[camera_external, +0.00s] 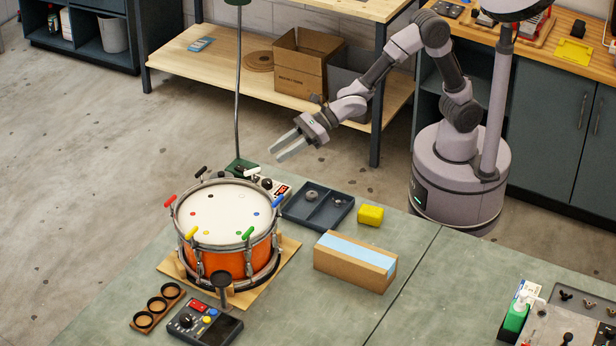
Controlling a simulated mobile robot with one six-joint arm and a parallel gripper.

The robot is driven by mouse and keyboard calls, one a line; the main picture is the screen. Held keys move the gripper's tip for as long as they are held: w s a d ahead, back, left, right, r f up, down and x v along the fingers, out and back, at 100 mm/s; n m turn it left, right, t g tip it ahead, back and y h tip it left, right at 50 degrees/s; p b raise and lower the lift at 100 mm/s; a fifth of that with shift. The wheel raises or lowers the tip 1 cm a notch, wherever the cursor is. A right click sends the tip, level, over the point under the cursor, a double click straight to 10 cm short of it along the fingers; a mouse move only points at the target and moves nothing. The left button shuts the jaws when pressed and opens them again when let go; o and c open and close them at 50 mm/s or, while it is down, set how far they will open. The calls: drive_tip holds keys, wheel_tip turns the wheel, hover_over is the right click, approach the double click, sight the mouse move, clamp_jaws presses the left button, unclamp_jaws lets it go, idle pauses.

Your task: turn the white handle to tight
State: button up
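An orange drum (224,262) with a white head (222,214) stands on a wooden board on the bench. Coloured handles sit around its rim, with matching dots on the head. The white handle (252,172) is at the rim's back right, to the right of the black handle (200,172). How tight it is cannot be told. My gripper (274,154) is in the air behind and to the right of the drum, above and apart from the white handle. Its two pale fingers are spread and nothing is between them.
Red (169,201), yellow (191,232), green (247,233) and blue (279,201) handles ring the rim. A dark tray (318,214), yellow block (370,214) and cardboard box (352,267) lie right.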

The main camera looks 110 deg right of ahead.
drive_tip(key=v, duration=0.7)
drive_tip(key=shift+s+p, duration=0.2)
drive_tip(key=shift+p, duration=0.2)
drive_tip(key=m+t+y+p, duration=0.1)
drive_tip(key=m+t, duration=0.4)
drive_tip(key=m, duration=3.1)
approach(253, 176)
drive_tip(key=x, duration=0.4)
drive_tip(key=r+x, duration=0.1)
drive_tip(key=x, duration=0.8)
drive_tip(key=shift+d+r+b, duration=0.25)
drive_tip(key=shift+b, duration=0.1)
